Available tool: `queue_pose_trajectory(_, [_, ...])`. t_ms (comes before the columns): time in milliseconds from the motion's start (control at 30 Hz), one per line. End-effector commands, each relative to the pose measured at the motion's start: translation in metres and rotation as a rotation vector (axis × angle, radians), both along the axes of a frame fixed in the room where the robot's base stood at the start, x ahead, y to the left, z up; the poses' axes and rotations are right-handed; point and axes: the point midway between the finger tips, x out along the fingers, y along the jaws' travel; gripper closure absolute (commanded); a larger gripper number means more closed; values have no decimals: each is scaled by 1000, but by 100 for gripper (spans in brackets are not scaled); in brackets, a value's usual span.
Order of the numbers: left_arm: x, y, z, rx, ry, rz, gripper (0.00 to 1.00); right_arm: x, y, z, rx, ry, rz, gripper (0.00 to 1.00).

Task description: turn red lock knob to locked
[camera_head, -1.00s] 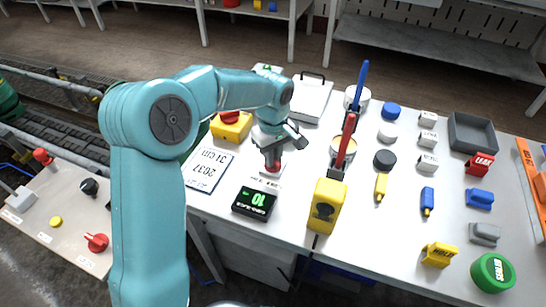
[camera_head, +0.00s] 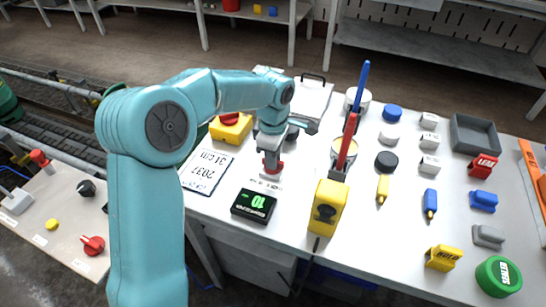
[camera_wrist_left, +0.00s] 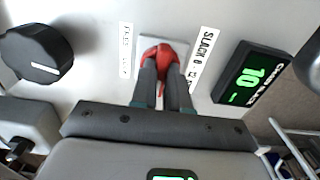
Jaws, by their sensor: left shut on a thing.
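The red lock knob (camera_wrist_left: 163,55) sits on a small pale plate on the white table, between two printed labels. The label on its right reads "SLACK 8 - 12"; the one on its left is too small to read surely. My left gripper (camera_wrist_left: 162,82) is shut on the red knob, with its two dark fingers on either side of it. In the head view my left gripper (camera_head: 272,168) reaches down onto the knob, which is mostly hidden there with a bit of red showing. My right gripper is not in view.
A black display (camera_head: 254,205) with green digits stands close by the knob. A black dial (camera_wrist_left: 38,52) lies left of it in the wrist view. A yellow box with a red button (camera_head: 230,126), a yellow device (camera_head: 327,207) and several small blocks share the table.

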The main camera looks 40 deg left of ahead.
Motion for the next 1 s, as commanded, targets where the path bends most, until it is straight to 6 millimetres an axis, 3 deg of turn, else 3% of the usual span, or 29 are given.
queue_pose_trajectory(467, [1, 1, 3, 2, -8, 16, 100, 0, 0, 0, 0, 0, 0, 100])
queue_pose_trajectory(500, [2, 1, 3, 1, -9, 16, 72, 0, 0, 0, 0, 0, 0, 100])
queue_pose_trajectory(533, [1, 1, 3, 1, -8, 16, 62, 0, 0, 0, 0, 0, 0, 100])
queue_pose_trajectory(567, [1, 1, 3, 1, -8, 15, 60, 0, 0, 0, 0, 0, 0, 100])
queue_pose_trajectory(867, [1, 0, 3, 1, -3, 13, 60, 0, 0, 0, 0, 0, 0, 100])
queue_pose_trajectory(1000, [1, 1, 20, 1, -6, 13, 60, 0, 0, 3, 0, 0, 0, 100])
